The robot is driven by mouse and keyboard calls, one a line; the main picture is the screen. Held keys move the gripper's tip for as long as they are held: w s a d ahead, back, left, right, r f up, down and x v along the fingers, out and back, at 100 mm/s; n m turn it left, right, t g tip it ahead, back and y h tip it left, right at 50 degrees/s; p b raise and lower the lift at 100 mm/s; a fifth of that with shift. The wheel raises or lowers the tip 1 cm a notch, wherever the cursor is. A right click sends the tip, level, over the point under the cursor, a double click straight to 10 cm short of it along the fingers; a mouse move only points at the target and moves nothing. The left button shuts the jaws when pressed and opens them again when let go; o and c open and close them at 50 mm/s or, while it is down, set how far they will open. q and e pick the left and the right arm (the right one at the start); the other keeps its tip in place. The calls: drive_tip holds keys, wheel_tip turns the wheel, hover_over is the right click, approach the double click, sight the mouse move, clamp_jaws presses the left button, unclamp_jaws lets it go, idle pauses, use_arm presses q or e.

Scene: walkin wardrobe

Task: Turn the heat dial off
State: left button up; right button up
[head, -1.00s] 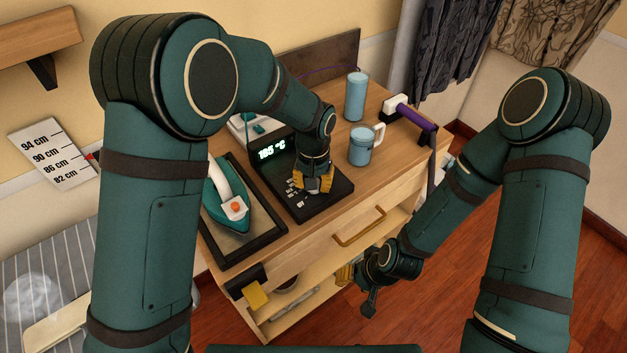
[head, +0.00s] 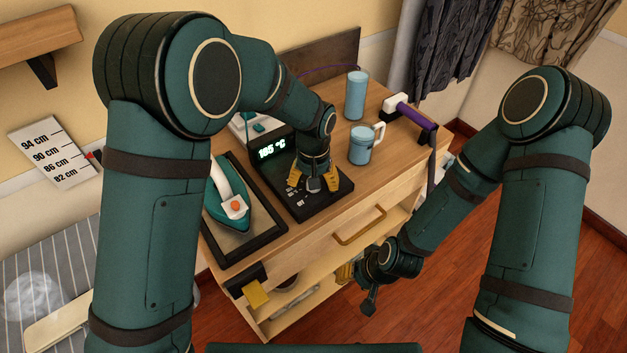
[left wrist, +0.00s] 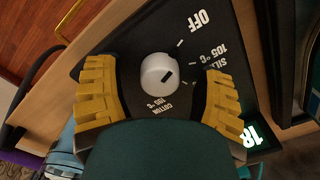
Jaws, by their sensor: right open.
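The heat dial (left wrist: 157,74) is a small white round knob with a dark mark on a black panel. OFF, SILK 105 °C and COTTON labels are printed around it. My left gripper (head: 314,184) is over the black control unit (head: 318,208). In the left wrist view, its yellow fingers (left wrist: 158,76) are open on both sides of the dial, with visible gaps to it. In the head view the gripper hides the dial. The green display (head: 272,149) is lit and seems to read 185 °C. My right gripper (head: 358,284) is open and empty beside the cabinet front.
A green and white iron (head: 228,206) rests on a framed plate left of the control unit. A blue mug (head: 361,148), a blue cup (head: 355,96) and a purple-handled tool (head: 415,118) stand or lie on the wooden top. Open shelves are below.

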use_arm(q)
wheel_tip(320, 180, up, 12)
idle(0.6)
idle(0.5)
